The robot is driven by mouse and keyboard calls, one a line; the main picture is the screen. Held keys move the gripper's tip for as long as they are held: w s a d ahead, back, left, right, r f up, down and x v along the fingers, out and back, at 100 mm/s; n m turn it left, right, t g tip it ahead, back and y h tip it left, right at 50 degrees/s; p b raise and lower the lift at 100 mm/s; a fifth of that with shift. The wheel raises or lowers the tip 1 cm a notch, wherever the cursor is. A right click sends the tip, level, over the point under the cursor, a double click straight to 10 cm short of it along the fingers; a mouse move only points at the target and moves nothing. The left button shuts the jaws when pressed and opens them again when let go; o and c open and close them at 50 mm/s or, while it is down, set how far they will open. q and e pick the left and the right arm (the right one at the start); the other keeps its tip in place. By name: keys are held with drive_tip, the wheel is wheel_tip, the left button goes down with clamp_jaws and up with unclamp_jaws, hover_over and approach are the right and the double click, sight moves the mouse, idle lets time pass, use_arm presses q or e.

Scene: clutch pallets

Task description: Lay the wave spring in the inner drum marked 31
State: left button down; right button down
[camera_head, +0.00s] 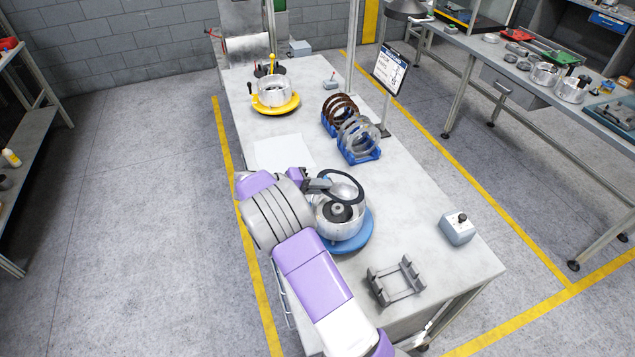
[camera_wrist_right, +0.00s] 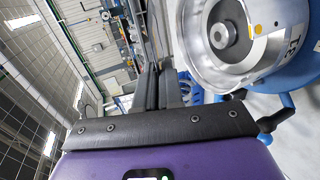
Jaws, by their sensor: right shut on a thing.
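My right gripper (camera_head: 320,184) is shut on a thin dark ring (camera_head: 361,182), which looks like the wave spring. The ring is held tilted above the open silver drum (camera_head: 326,228) on the blue turntable (camera_head: 362,236). Through the ring I see a shiny part of the drum; whether ring and drum touch I cannot tell. In the right wrist view the fingers (camera_wrist_right: 160,88) are close together beside the drum (camera_wrist_right: 197,45), and the ring is not clear there. My left gripper is not in view.
A rack of brown and grey rings (camera_head: 362,158) stands beyond the drum. Another silver drum (camera_head: 273,95) sits on a yellow turntable (camera_head: 292,106) at the far end. A grey cradle (camera_head: 398,284) and a control box (camera_head: 457,227) stand on the near side. White paper (camera_head: 283,152) lies left.

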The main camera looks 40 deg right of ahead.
drive_tip(key=f, duration=0.2)
drive_tip(key=b, duration=0.5)
hover_over(321, 207)
drive_tip(key=s+a, duration=0.2)
drive_tip(key=s, duration=0.1)
drive_tip(key=shift+w+f, duration=0.15)
drive_tip(key=shift+f, duration=2.65)
drive_tip(key=c, duration=1.2)
unclamp_jaws()
drive_tip(key=shift+f+b, duration=0.25)
drive_tip(key=shift+b, duration=0.05)
drive_tip(key=shift+f, duration=0.4)
drive_tip(key=shift+a, duration=0.1)
